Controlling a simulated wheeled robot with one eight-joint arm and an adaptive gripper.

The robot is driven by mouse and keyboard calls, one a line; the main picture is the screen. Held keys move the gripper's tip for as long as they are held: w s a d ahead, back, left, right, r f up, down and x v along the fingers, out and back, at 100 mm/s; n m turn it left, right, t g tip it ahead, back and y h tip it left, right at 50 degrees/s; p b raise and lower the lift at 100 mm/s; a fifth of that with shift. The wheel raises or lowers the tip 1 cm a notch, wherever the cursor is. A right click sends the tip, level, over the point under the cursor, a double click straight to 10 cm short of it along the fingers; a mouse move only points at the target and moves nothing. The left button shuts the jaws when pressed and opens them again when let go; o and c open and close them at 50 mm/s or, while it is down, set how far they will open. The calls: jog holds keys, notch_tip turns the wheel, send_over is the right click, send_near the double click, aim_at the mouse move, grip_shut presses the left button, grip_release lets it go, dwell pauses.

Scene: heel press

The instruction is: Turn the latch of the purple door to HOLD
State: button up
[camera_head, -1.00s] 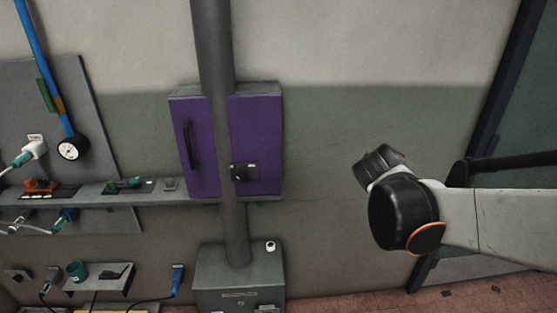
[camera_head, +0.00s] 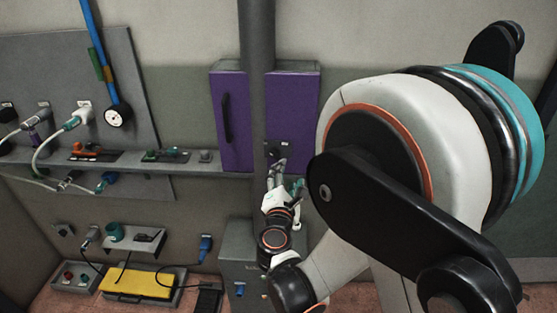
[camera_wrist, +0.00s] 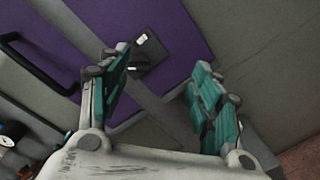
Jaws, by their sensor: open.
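The purple door (camera_head: 232,122) is the front of a grey wall cabinet, with a grey vertical post crossing in front of it. It has a long black handle on its left and also shows in the wrist view (camera_wrist: 75,40). A small dark latch (camera_head: 275,150) sits at its lower right; in the wrist view the latch (camera_wrist: 145,50) lies beyond my left finger, which partly covers it. My gripper (camera_head: 287,178) is just below and in front of the latch. In the wrist view my gripper (camera_wrist: 163,92) is open with nothing between its teal fingers. I cannot read the latch's markings.
The grey post (camera_head: 257,50) stands close beside the latch. A grey shelf (camera_head: 130,165) with several small fixtures runs left of the door. A grey box (camera_head: 235,262) stands below, and a yellow case (camera_head: 135,283) lies at the lower left.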

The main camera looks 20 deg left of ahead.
aim_at(274, 156)
jog(key=s+a+f+n+y, duration=0.1)
jog(key=s+a+n, duration=0.1)
jog(key=s+a, duration=0.15)
jog(key=b+x, duration=0.2)
jog(key=x, duration=1.2)
jog(key=shift+s+a+r, duration=0.1)
jog(key=shift+a, duration=0.1)
jog(key=shift+c, duration=0.3)
jog(key=c, duration=1)
